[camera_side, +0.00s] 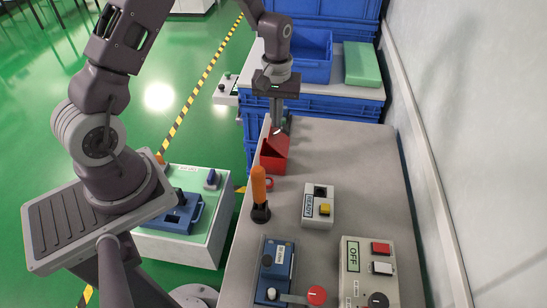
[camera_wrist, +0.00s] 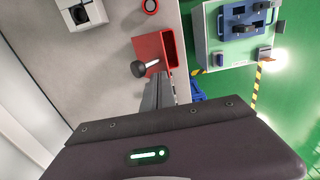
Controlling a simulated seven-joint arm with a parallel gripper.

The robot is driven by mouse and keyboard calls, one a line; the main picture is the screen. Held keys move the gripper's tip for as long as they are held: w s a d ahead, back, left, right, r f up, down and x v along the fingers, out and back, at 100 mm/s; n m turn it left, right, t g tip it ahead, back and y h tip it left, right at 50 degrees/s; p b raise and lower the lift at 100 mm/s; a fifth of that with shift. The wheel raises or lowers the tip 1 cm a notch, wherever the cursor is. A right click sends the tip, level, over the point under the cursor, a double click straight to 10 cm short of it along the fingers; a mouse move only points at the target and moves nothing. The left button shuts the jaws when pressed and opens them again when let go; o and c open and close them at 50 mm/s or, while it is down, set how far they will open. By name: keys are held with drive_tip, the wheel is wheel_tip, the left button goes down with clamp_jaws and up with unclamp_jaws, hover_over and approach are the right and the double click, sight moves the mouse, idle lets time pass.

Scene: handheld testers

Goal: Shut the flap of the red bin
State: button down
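The red bin (camera_side: 273,160) stands at the far left edge of the grey table. In the wrist view the bin (camera_wrist: 172,47) shows a dark, uncovered opening on its right. A plain red panel (camera_wrist: 146,48) lies left of that opening and looks like the flap standing open; its exact angle is unclear. A dark round knob on a pale stem (camera_wrist: 139,69) is beside the panel. My gripper (camera_side: 277,128) points down just behind the bin, its fingers together. In the wrist view the fingertips (camera_wrist: 162,77) are close to the bin's near edge; contact cannot be told.
A white button box (camera_side: 318,207), a blue device (camera_side: 273,271) and an OFF panel (camera_side: 369,271) stand nearer. Blue crates (camera_side: 312,58) are behind.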

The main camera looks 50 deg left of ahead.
drive_tip(key=shift+f, duration=0.1)
drive_tip(key=shift+s+a+f, duration=0.4)
drive_tip(key=shift+f, duration=0.05)
wheel_tip(320, 180, up, 7)
drive_tip(key=shift+s+a, duration=0.3)
idle(0.7)
